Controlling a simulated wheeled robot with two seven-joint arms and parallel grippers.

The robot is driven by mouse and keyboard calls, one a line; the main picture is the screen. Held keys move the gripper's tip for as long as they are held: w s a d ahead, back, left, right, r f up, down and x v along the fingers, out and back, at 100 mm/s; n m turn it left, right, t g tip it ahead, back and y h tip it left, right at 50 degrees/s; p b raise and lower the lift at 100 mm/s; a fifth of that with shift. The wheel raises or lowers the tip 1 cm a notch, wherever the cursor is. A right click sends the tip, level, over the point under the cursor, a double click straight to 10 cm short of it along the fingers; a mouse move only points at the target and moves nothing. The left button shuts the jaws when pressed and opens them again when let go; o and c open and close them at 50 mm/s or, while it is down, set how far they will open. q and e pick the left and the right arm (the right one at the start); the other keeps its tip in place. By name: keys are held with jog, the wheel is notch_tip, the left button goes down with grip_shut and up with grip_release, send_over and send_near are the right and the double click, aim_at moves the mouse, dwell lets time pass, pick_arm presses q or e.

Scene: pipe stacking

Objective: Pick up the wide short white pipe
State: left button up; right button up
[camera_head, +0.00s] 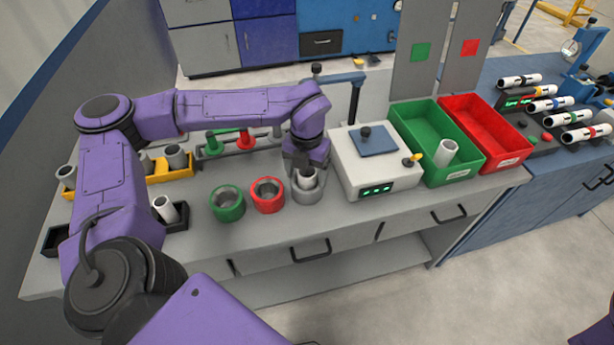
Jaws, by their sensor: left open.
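A short white pipe (308,180) stands upright in a grey ring holder (307,194) near the table's front edge. My left gripper (306,168) is right above this pipe, pointing down, with its jaws open. The gripper's body hides the pipe's upper back part, and I cannot tell whether the fingers touch it. Another white pipe (446,152) stands tilted in the green bin (425,115). A third white pipe (165,208) leans in a black tray (180,222) at the left, partly behind my arm. My right gripper is out of view.
A green ring holder (227,203) and a red ring holder (267,195) stand left of the grey one. A white box with a display (376,160) is close on the right. A red bin (487,125) stands beyond. A yellow tray (170,168) holds grey pipes.

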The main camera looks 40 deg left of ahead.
pick_arm(q)
jog(key=shift+f, duration=0.15)
jog(key=c, duration=1.1)
